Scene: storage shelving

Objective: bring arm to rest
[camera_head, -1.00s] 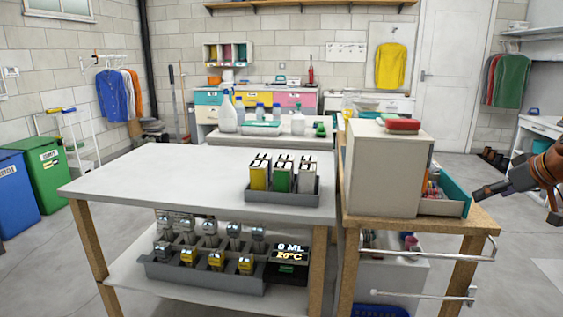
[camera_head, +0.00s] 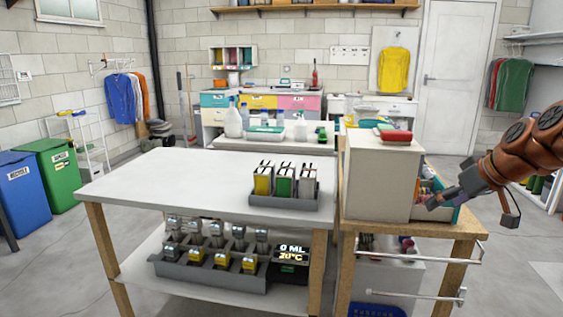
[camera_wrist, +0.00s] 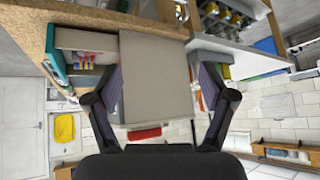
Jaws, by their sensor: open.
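My gripper (camera_head: 440,199) is at the right in the head view, beside the grey box on the wooden cart. In the wrist view my gripper (camera_wrist: 160,105) has its two fingers spread wide, with nothing held between them. The grey box (camera_wrist: 155,75) shows beyond and between the fingers there. My orange arm (camera_head: 530,148) reaches in from the right edge. I cannot tell from these views whether the fingers touch the teal-edged bin beside the box.
The wooden cart (camera_head: 405,228) carries the grey box (camera_head: 381,180) with a red item (camera_head: 397,136) on top. A metal rail (camera_head: 425,259) runs along its front. The white table (camera_head: 150,175) holds a tray of cartons (camera_head: 284,200). Floor at the far right is open.

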